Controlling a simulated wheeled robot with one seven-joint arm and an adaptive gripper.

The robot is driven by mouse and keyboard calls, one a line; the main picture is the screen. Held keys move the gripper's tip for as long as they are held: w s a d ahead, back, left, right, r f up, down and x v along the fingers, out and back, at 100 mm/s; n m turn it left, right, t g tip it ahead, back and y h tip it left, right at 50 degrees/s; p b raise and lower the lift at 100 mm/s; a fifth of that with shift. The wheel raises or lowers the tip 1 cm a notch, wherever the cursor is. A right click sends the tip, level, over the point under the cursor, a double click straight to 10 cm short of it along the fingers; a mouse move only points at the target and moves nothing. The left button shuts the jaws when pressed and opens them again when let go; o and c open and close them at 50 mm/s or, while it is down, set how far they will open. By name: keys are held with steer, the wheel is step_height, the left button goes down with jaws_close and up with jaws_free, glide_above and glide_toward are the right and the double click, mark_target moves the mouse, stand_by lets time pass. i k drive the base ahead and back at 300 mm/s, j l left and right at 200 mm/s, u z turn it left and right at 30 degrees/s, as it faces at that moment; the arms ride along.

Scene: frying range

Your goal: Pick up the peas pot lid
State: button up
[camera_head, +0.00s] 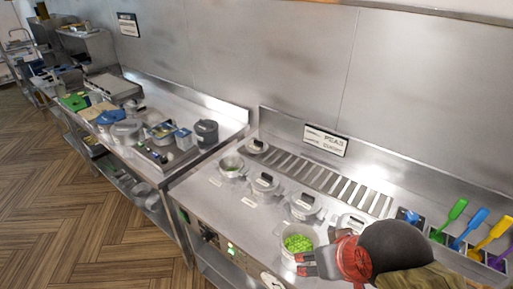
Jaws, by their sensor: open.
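The peas pot (286,254) stands uncovered at the counter's front, with bright green peas (298,242) showing inside. A pale lid with a dark handle (353,222) is right of and behind it, just beyond my gripper; I cannot tell whether it rests on a pot. Another loose lid (257,146) lies at the back left of the counter, beside a second uncovered pot (232,167). I cannot tell which lid belongs to the peas. My gripper (301,264) is open and empty, its red-tipped fingers pointing left at the right side of the peas pot. My wrist hides the area to the right.
Two lidded pots (264,187) (304,206) stand in the row left of and behind the peas pot. A slatted strip (335,182) runs behind them. Coloured-handled utensils (468,228) stand at the right. A second counter (190,100) with containers is at the left, and wood floor lies in front.

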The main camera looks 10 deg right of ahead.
mark_target(255, 146)
steer(key=i+j+z, duration=0.15)
steer(key=z, duration=0.3)
steer(key=j+z, duration=0.3)
steer(key=z, duration=0.2)
steer(key=i+j+z, duration=0.1)
steer(key=j+z, duration=0.2)
steer(key=z, duration=0.15)
steer(key=j+z, duration=0.15)
steer(key=j, duration=0.65)
steer(key=j+z, duration=0.1)
steer(key=j, duration=0.7)
steer(key=j+z, duration=0.15)
steer(key=j, duration=0.65)
steer(key=k+j+z, duration=0.15)
steer(key=j, duration=0.65)
